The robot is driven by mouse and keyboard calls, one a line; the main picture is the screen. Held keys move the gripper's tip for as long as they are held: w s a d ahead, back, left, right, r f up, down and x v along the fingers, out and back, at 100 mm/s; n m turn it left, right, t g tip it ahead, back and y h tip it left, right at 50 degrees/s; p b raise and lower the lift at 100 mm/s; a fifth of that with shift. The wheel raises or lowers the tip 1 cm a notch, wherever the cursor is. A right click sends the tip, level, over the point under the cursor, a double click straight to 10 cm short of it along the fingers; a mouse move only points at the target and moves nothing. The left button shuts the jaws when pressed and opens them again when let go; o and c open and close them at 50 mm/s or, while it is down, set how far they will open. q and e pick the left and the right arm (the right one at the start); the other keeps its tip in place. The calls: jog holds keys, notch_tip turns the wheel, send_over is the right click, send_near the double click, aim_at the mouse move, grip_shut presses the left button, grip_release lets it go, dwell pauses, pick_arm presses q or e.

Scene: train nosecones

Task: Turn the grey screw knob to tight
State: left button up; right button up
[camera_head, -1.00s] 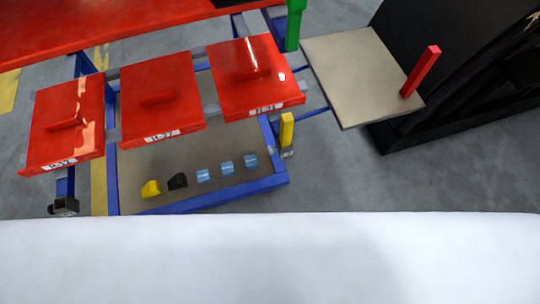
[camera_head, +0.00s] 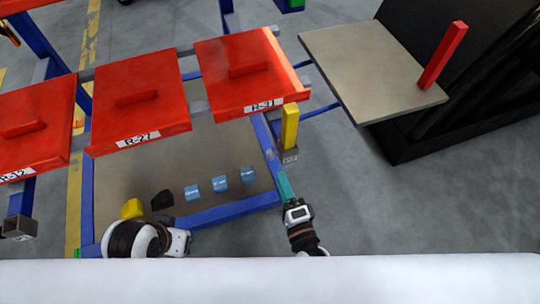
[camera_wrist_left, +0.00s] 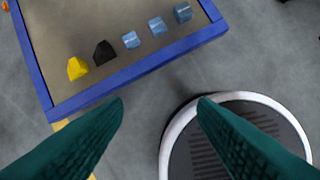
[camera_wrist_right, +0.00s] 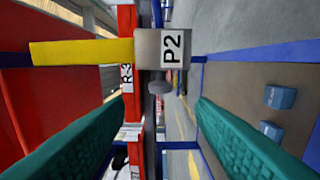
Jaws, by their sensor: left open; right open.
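The grey screw knob (camera_wrist_right: 159,87) shows in the right wrist view on a grey block labelled P2 (camera_wrist_right: 152,48), which carries a yellow bar (camera_wrist_right: 85,52). In the head view this block (camera_head: 289,156) sits at the rack's right corner post; the knob is too small to make out there. My right gripper (camera_head: 284,185) is just below the block. In the right wrist view my right gripper (camera_wrist_right: 159,102) is open, its teal fingers either side of the knob and apart from it. My left gripper (camera_wrist_left: 161,105) is open and empty above the floor, away from the knob.
The blue rack (camera_head: 225,214) has red panels (camera_head: 137,95) above and a lower shelf with yellow, black and several blue blocks (camera_head: 220,184). A beige board (camera_head: 365,65) with a red bar (camera_head: 442,55) stands right. Grey floor (camera_head: 380,215) is clear.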

aim_at(271, 158)
jog(key=b+x, duration=0.1)
jog(key=x, duration=0.8)
jog(key=shift+w+f+b, duration=0.15)
jog(key=shift+b, duration=0.15)
jog(key=shift+w+a, duration=0.2)
jog(key=shift+w, duration=0.25)
pick_arm(q)
jog(key=w+t, duration=0.1)
jog(key=w, duration=0.1)
jog(key=w+d+t, duration=0.1)
jog(key=shift+w+f+h, duration=0.2)
jog(key=shift+w+h, duration=0.1)
jog(key=shift+w, duration=0.1)
pick_arm(e)
jog(key=c, duration=0.9)
pick_arm(q)
jog(key=shift+w, duration=0.1)
